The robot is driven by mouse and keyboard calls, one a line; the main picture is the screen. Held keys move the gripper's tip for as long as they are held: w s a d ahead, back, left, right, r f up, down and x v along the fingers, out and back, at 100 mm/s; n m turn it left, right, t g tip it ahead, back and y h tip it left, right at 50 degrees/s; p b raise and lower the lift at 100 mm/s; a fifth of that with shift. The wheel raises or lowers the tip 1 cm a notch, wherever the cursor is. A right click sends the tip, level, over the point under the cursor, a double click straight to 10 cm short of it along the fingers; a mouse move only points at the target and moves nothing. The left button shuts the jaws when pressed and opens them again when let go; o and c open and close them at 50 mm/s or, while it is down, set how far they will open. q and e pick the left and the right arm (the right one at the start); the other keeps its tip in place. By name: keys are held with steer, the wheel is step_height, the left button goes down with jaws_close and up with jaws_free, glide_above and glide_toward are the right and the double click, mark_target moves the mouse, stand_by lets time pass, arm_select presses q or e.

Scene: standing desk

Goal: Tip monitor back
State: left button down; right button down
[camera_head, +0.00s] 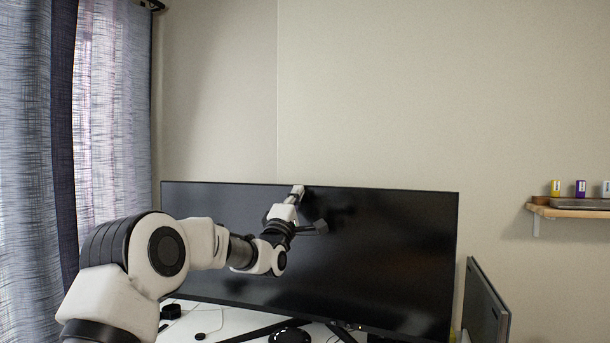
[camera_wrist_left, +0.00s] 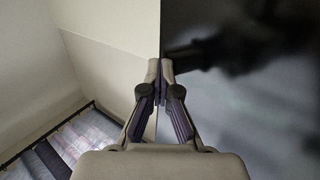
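The wide black monitor (camera_head: 390,255) stands on the white desk, its screen facing me. My left gripper (camera_head: 298,190) reaches across the screen to the monitor's top edge, left of its middle. In the left wrist view, the two fingertips (camera_wrist_left: 160,70) are close together, right at the line where the dark screen (camera_wrist_left: 255,110) meets the pale wall. The fingers look shut. I cannot tell whether they touch the edge or have any of it between them. My right gripper is not in view.
The desk top (camera_head: 210,322) holds a dark round object (camera_head: 290,335) and cables under the monitor. A second thin dark panel (camera_head: 487,300) stands at the right. A wall shelf (camera_head: 570,212) is at far right. Curtains (camera_head: 112,120) hang at left.

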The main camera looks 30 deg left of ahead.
arm_select(q)
steer(key=shift+p+x, duration=2.25)
steer(key=shift+x, duration=0.15)
steer(key=shift+w+r, duration=0.1)
steer(key=shift+f, duration=0.25)
steer(key=b+v, duration=0.4)
steer(key=b, duration=0.3)
steer(key=shift+s+f, duration=0.1)
steer(key=shift+s, duration=0.2)
steer(key=s+d+f+b, duration=0.1)
steer(key=s+d+b, duration=0.1)
steer(key=s+b, duration=0.7)
steer(key=shift+s+f+b, duration=0.2)
steer(key=shift+s+b, duration=0.15)
steer(key=shift+b, duration=0.15)
